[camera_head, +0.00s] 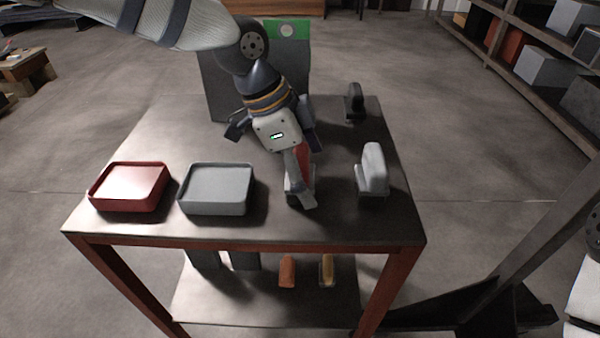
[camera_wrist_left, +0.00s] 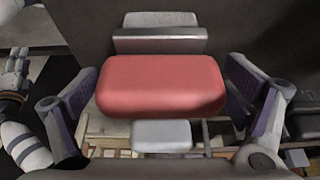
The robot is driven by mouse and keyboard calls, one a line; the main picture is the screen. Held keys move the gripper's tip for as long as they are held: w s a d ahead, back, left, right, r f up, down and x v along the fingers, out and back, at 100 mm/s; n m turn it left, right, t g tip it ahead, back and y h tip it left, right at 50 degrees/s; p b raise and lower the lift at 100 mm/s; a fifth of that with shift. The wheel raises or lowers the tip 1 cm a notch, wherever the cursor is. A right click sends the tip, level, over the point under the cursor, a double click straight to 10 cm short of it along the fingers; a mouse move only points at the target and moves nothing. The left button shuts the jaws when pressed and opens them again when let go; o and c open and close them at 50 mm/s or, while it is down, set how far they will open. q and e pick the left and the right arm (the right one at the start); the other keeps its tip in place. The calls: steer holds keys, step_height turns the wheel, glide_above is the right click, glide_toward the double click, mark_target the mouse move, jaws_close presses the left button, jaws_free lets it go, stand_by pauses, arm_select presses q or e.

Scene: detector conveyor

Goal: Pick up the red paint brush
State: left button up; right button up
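The red paint brush (camera_head: 302,163) is on the table's right half, with a red body and grey parts at its ends. It is partly hidden behind my left gripper (camera_head: 275,137), which reaches down from above. In the left wrist view the red brush (camera_wrist_left: 160,85) fills the space between the two purple-padded fingers. The fingers are spread, one on each side; a small gap shows on the left, and whether the right finger touches cannot be told.
A red tray (camera_head: 130,205) and a grey tray (camera_head: 216,207) stand on the left of the table (camera_head: 180,125). A light grey object (camera_head: 373,168) and a dark one (camera_head: 354,103) stand at the right. An orange piece (camera_head: 287,270) and a yellowish piece (camera_head: 326,270) are on the lower shelf.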

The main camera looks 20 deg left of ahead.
mark_target(308, 156)
arm_select(q)
steer(key=c, duration=1.1)
steer(key=shift+c, duration=0.2)
steer(key=shift+r, duration=0.3)
step_height(308, 156, up, 3)
steer(key=shift+s+r, duration=0.1)
steer(key=shift+r, duration=0.1)
steer(key=s+r, duration=0.1)
steer(key=s+r+p, duration=0.1)
steer(key=r, duration=0.1)
steer(key=s+r+p, duration=0.1)
steer(key=s+r, duration=0.1)
steer(key=shift+a+r, duration=0.15)
steer(key=s+r, duration=0.3)
steer(key=s, duration=0.6)
steer(key=shift+s+a+r, duration=0.35)
steer(key=shift+s, duration=0.05)
arm_select(e)
steer(key=shift+t, duration=0.7)
steer(key=shift+w+r, duration=1.6)
steer(key=shift+w, duration=0.1)
